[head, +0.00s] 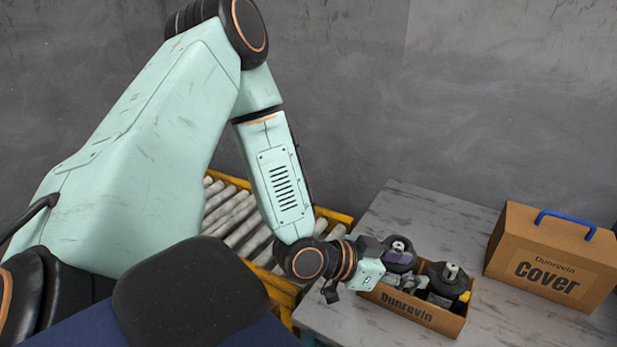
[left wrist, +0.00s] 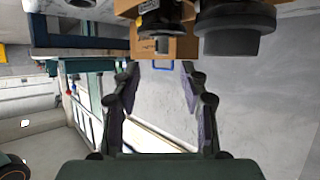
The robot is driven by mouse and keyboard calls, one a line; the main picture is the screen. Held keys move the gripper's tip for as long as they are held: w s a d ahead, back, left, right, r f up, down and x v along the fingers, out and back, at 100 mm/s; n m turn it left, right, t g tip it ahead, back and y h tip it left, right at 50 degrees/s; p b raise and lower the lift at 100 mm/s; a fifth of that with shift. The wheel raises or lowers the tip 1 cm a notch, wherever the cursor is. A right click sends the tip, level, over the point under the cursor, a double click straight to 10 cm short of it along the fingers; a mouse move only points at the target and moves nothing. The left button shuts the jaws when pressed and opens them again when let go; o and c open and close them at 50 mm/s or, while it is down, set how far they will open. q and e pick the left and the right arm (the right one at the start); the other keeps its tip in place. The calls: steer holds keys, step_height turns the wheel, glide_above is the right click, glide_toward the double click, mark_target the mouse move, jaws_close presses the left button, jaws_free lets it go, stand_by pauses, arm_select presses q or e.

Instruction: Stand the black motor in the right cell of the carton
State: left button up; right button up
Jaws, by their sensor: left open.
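The carton (head: 412,309), marked Dunrevin, stands open on the table. A black motor (head: 447,285) with a yellow part at its side stands in its right cell, shaft up; its lower body is hidden by the carton wall. In the left wrist view, upside down, the black motor (left wrist: 161,27) and the second motor (left wrist: 238,35) show at the top. My left gripper (left wrist: 160,85) is open, with nothing between its fingers. My right gripper is not seen.
A closed brown box marked Cover (head: 545,270), with a blue handle, stands to the right on the grey table (head: 440,210). A roller conveyor (head: 232,208) with a yellow frame lies to the left. The table behind the carton is clear.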

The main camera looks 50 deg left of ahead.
arm_select(q)
steer(key=s+d+f+n+g+y, duration=0.1)
steer(key=s+f+n+g+y, duration=0.35)
steer(key=s+f, duration=0.8)
steer(key=s+a+f+g+y, duration=0.1)
steer(key=s+f+g, duration=0.2)
steer(key=s, duration=0.4)
steer(key=s+a+f+n+g+y, duration=0.1)
steer(key=s+f+g, duration=0.2)
steer(key=s, duration=0.5)
steer(key=shift+s+a+g, duration=0.2)
steer(key=shift+s+g, duration=0.1)
steer(key=shift+g, duration=0.15)
steer(key=shift+w+n, duration=0.1)
steer(key=shift+n, duration=0.15)
